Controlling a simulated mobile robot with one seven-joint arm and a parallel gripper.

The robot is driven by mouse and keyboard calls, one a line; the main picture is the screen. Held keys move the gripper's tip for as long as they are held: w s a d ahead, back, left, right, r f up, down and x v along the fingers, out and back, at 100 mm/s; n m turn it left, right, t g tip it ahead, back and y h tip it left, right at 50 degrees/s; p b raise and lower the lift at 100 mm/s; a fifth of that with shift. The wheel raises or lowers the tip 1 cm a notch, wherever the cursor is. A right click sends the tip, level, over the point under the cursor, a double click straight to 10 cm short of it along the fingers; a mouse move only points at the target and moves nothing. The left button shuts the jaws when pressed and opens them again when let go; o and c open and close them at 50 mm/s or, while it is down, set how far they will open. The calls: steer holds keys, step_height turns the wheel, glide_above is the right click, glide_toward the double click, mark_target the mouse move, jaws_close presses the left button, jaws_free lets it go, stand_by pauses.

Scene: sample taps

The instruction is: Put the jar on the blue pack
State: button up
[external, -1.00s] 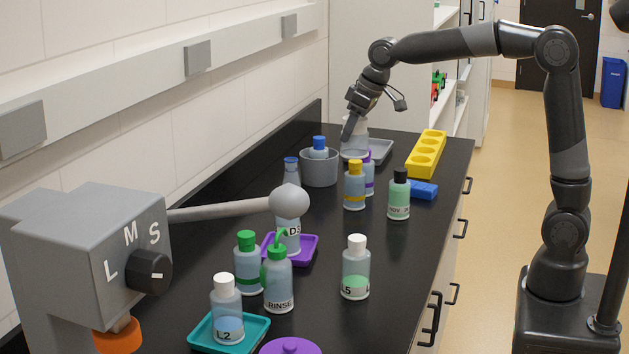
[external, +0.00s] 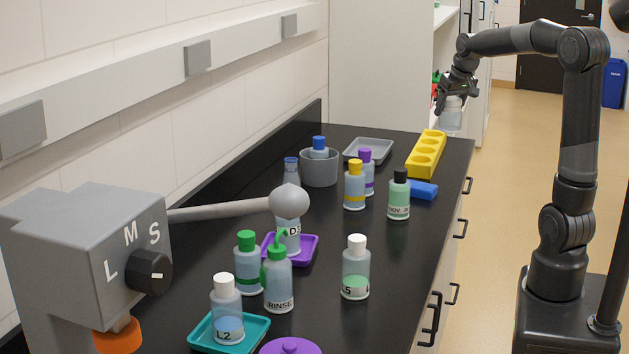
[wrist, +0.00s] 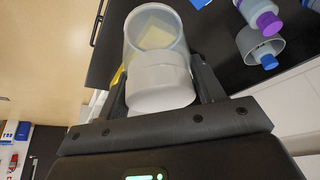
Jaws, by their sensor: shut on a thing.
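The jar (external: 451,114) is translucent with a whitish lid. My gripper (external: 452,95) is shut on it and holds it in the air beyond the far right part of the bench, near the yellow rack. In the wrist view the jar (wrist: 158,45) sits between the two fingers, its lid end toward the palm. The blue pack (external: 423,190) lies flat on the black bench near its right edge, behind the black-capped bottle. Nothing rests on it.
A yellow rack (external: 427,150) stands just behind the blue pack. A black-capped bottle (external: 399,196) and a yellow-capped bottle (external: 354,186) stand to its left. A grey tray (external: 368,146) is empty. A grey cup (external: 319,172) holds a blue-capped bottle.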

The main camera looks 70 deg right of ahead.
mark_target(455, 121)
steer(key=shift+s+d+f, duration=0.3)
steer(key=shift+s+d, duration=0.05)
steer(key=shift+s, duration=0.15)
steer(key=shift+s+d+f, duration=0.25)
steer(key=shift+s+d, duration=0.05)
steer(key=shift+s, duration=0.2)
steer(key=f, duration=0.3)
steer(key=shift+w+f, duration=0.2)
steer(key=shift+f, duration=0.2)
steer(key=shift+w+a+f, duration=0.9)
steer(key=shift+w+f, duration=0.8)
steer(key=shift+f, duration=0.15)
steer(key=shift+w+a+f, duration=0.9)
steer(key=shift+w+f, duration=0.85)
steer(key=shift+f, duration=0.15)
steer(key=shift+w+a+f, duration=0.9)
steer(key=shift+w+f, duration=0.8)
steer(key=shift+f, duration=0.15)
steer(key=shift+f, duration=0.15)
steer(key=o, duration=1)
steer(key=shift+c, duration=0.2)
steer(key=v, duration=1.2)
steer(key=shift+a, duration=0.15)
